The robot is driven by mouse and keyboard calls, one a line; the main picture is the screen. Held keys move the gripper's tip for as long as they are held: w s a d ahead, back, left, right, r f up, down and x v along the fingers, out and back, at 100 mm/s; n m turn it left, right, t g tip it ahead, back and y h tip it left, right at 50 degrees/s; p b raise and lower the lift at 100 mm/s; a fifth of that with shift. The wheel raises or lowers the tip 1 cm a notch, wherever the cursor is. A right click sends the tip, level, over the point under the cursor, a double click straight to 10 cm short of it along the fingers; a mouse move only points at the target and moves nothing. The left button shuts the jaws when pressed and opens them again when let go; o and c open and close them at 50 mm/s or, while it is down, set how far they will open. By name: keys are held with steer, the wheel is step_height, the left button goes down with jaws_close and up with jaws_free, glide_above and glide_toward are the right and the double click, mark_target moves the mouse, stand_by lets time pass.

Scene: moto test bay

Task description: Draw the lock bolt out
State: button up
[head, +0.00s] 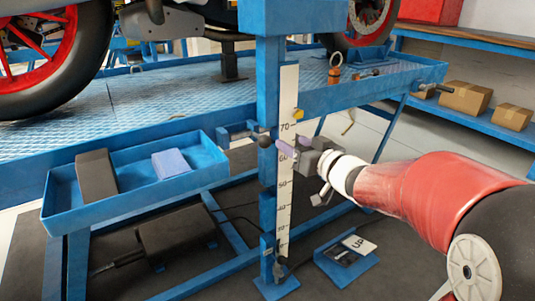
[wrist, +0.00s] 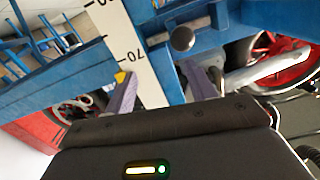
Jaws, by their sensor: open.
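The lock bolt shows as a dark round knob (head: 265,141) at the blue upright post (head: 268,90), beside the white height scale (head: 289,95). The bolt's shank is mostly hidden in the head view. In the wrist view the knob (wrist: 183,38) stands beyond the fingertips, above the gap between them. My gripper (head: 292,144) is open, with purple fingers, in front of the scale and to the right of the knob. In the wrist view the gripper (wrist: 161,88) is empty; its fingers spread either side of a gap, apart from the knob.
A blue tray (head: 130,212) with a dark block and a bluish folded cloth hangs at the left. The blue lift platform (head: 200,118) carries a motorcycle. A pedal marked UP (head: 352,250) lies on the floor. Boxes (head: 466,98) sit on a shelf at the right.

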mark_target(269, 144)
steer(key=a+y, duration=0.1)
steer(key=a+f+g+y, duration=0.1)
steer(key=n+y, duration=0.1)
steer(key=shift+s+a+f+g, duration=0.25)
steer(key=shift+s+a+g, duration=0.15)
steer(key=x, duration=0.7)
steer(key=shift+w+a, duration=0.1)
steer(key=shift+w, duration=0.05)
jaws_close()
